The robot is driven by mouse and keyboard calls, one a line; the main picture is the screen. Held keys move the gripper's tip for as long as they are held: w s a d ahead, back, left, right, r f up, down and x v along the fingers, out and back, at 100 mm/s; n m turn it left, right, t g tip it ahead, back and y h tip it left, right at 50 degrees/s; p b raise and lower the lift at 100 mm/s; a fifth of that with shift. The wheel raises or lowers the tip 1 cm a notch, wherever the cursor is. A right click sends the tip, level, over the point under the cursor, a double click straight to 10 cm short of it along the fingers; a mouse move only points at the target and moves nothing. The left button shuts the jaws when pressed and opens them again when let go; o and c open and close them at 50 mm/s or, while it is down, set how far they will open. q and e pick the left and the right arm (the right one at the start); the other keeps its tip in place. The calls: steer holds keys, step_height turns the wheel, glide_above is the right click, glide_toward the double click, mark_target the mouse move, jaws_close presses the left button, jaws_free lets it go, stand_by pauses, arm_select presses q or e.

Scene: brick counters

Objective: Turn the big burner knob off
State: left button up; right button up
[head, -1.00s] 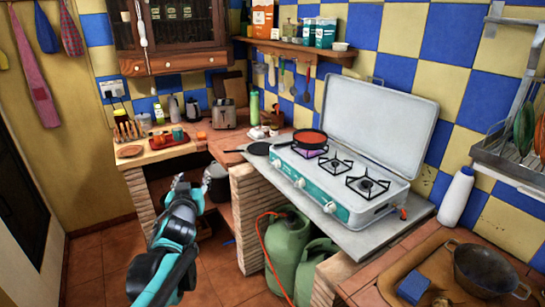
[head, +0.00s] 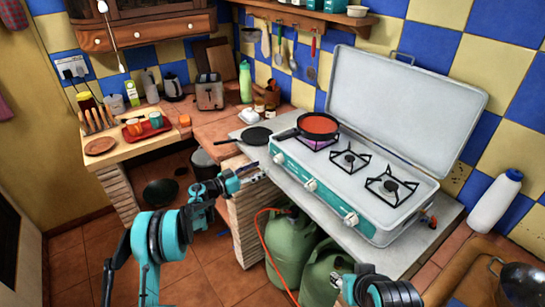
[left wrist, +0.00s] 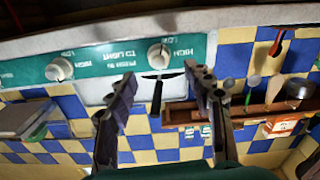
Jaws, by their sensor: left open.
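The gas stove has a teal front panel with a left knob (head: 278,158), a middle knob (head: 310,185) and a right knob (head: 351,219). A black pan with red contents (head: 318,125) sits on the left burner, with a purple flame glow under it. My left gripper (head: 252,178) is open and empty, just left of the panel's left end. In the left wrist view, a white knob (left wrist: 159,55) lies beyond and between my open fingers (left wrist: 160,88), apart from them; a second knob (left wrist: 59,70) is further left. My right gripper (head: 345,282) is partly in view at the bottom.
The stove's open lid (head: 400,100) stands behind the burners. A black skillet (head: 256,135) lies left of the stove. Green gas bottles (head: 292,240) with an orange hose stand below the counter. A white bottle (head: 495,202) stands at right. Floor at lower left is clear.

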mark_target(274, 161)
arm_select(q)
steer(key=b+x, duration=0.2)
steer(key=x, duration=0.4)
steer(key=shift+d, duration=0.2)
steer(key=shift+w+d+r, duration=0.15)
steer(key=shift+w+d, duration=0.15)
steer(key=shift+d, duration=0.1)
steer(key=shift+c, duration=0.3)
steer(key=c, duration=1.1)
